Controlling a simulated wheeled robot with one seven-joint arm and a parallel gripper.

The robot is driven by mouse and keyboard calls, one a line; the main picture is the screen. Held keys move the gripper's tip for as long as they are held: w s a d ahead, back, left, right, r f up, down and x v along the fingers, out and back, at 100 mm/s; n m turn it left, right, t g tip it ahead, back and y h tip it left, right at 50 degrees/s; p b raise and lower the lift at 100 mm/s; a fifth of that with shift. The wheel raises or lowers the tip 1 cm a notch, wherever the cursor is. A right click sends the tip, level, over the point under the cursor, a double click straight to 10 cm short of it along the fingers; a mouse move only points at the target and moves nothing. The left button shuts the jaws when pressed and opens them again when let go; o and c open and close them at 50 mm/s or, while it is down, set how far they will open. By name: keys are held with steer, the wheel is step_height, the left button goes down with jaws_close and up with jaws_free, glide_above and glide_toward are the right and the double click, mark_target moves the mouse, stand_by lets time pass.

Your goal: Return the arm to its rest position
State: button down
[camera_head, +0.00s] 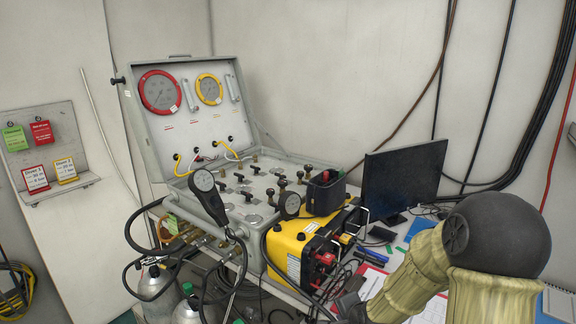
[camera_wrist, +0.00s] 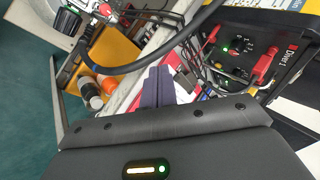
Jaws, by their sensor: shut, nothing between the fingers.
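My arm (camera_head: 425,262), in a pale yellow ribbed cover with a dark rounded joint, is bent at the lower right of the head view, in front of the desk. In the wrist view my gripper (camera_wrist: 157,86) shows as two dark fingers lying together, shut and empty. The fingers point over the edge of the desk, beside the yellow and black unit with red connectors (camera_wrist: 264,65). I cannot make out the fingertips clearly in the head view.
An open grey air panel case (camera_head: 190,105) with two gauges stands left of the yellow and black unit (camera_head: 296,246). A black monitor (camera_head: 402,176) stands behind my arm. Hoses hang around the gas cylinders (camera_head: 156,285). A dark hose (camera_wrist: 150,52) crosses near my fingers.

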steer(key=s+r+n+g+h+p, duration=0.1)
steer(key=s+r+n+g+p, duration=0.1)
steer(key=s+r+n, duration=0.4)
steer(key=s+d+r+n+g+p, duration=0.1)
steer(key=s+r+n+g+p, duration=0.2)
steer(key=s, duration=0.7)
step_height(320, 180, up, 3)
steer(key=n, duration=0.3)
steer(key=shift+s+d+n+h, duration=0.15)
steer(key=shift+s+n+h, duration=0.25)
steer(key=shift+f, duration=0.1)
